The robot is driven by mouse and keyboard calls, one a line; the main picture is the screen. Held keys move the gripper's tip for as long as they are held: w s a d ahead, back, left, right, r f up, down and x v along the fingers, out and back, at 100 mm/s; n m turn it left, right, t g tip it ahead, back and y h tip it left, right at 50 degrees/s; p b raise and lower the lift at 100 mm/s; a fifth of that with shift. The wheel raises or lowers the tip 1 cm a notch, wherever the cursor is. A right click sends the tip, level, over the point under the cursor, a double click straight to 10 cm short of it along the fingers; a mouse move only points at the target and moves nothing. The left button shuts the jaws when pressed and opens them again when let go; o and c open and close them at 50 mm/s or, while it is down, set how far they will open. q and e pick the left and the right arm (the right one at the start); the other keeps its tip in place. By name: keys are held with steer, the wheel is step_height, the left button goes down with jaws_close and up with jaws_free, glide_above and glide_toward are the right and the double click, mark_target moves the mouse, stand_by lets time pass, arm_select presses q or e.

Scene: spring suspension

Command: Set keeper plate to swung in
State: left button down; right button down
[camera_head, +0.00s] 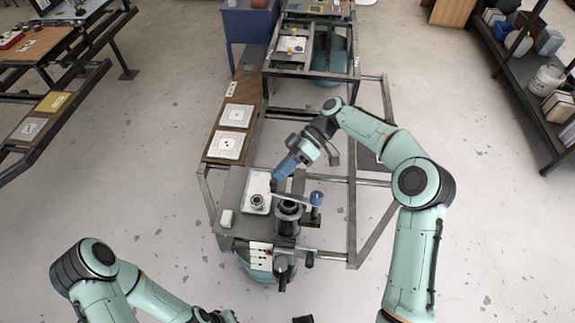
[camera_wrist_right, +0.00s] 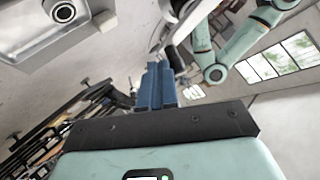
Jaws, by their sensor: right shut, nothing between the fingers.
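The spring fixture (camera_head: 288,218) is a dark upright cylinder on the metal bench. A flat grey arm, which looks like the keeper plate (camera_head: 296,198), lies across its top, with a blue knob (camera_head: 316,197) at its right. My right gripper (camera_head: 274,186) is shut and empty, its blue fingers just above the plate's left end; I cannot tell if they touch. In the right wrist view its closed fingers (camera_wrist_right: 156,84) point toward a grey metal part (camera_wrist_right: 182,14), partly cut off at the top. My left arm enters at the lower left; its gripper is out of frame.
A white tray (camera_head: 248,205) with a round metal part (camera_head: 257,201) sits left of the fixture. A small white block (camera_head: 226,218) lies further left. A panel with switches (camera_head: 261,256) is at the front. Open metal framing stands to the right.

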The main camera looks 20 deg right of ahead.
steer(key=shift+s+a+r+n+g, duration=0.25)
steer(key=shift+s+a+n, duration=0.05)
steer(key=shift+s+a, duration=0.15)
steer(key=shift+s+a+r+n+g, duration=0.2)
steer(key=shift+s+a+n+g, duration=0.1)
steer(key=shift+a, duration=0.1)
steer(key=shift+a, duration=0.1)
